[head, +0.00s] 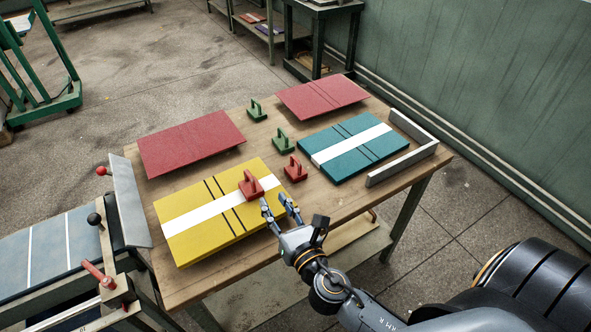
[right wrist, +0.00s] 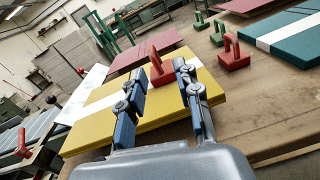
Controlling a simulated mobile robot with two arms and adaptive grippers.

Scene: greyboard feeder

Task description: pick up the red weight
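One red weight (head: 250,186) with a loop handle stands on the white band of the yellow board stack (head: 190,242). A second red weight (head: 295,169) stands on bare table wood just right of that stack. My right gripper (head: 278,206) is open and empty, in front of the first red weight at the stack's near right edge. In the right wrist view, the first red weight (right wrist: 161,72) shows between the spread fingers (right wrist: 159,85), beyond their tips. The second red weight (right wrist: 234,55) shows to their right. My left gripper is not in view.
Two green weights (head: 281,142) (head: 257,110) stand on the wooden table (head: 185,290). Red boards (head: 190,143) (head: 320,95) lie at the back, a teal stack (head: 345,147) at right by a grey angled fence (head: 403,165). A feeder (head: 50,255) adjoins at left.

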